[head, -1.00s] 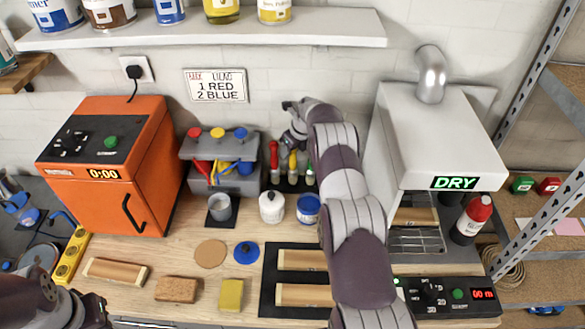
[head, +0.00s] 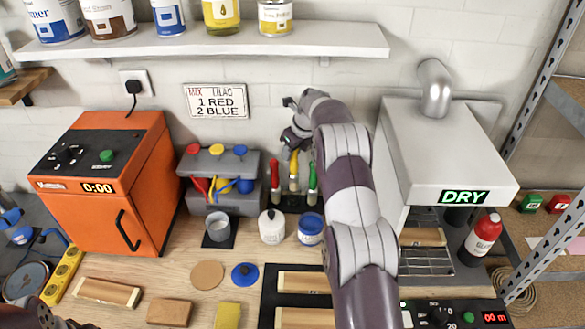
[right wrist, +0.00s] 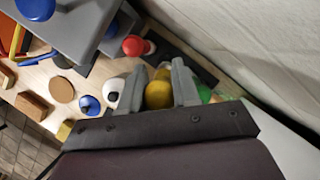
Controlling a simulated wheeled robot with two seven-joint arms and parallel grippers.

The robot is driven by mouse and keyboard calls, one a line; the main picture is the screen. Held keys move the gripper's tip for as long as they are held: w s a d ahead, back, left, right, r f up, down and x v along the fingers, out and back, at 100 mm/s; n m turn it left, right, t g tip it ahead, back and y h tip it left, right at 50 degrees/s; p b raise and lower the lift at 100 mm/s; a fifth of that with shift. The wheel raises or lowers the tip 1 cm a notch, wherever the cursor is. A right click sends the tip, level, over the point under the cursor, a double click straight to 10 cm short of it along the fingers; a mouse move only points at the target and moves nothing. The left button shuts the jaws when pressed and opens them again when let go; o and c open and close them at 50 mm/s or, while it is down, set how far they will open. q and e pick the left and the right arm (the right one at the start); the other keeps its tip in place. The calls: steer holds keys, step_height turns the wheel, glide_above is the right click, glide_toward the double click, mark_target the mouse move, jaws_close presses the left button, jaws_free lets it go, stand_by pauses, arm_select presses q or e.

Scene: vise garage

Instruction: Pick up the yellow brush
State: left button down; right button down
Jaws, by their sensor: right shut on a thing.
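The yellow brush (head: 294,166) stands roughly upright between the red brush (head: 275,172) and the green brush (head: 312,180), its handle top higher than theirs. My right gripper (head: 297,138) is above the brushes and shut on the yellow handle's top. In the right wrist view the yellow handle (right wrist: 158,93) sits between the two grey fingers (right wrist: 160,85). The brush's lower end is near the dark brush holder (head: 291,203); I cannot tell whether it is clear of it. At the bottom left only a dark piece of my left arm shows; its fingers are not visible.
The grey paint dispenser (head: 236,200) stands left of the brushes. A grey cup (head: 219,230), white pot (head: 271,228) and blue can (head: 311,230) stand in front. The white dryer (head: 445,150) is close on the right; a shelf (head: 210,45) with cans hangs above.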

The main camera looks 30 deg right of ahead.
steer(key=s+a+b, duration=0.3)
steer(key=s+a, duration=0.2)
steer(key=s, duration=0.3)
steer(key=s+a+b, duration=0.3)
steer(key=s+a, duration=0.2)
steer(key=s, duration=0.3)
steer(key=shift+f, duration=0.15)
steer(key=shift+d, duration=0.1)
stand_by(0.6)
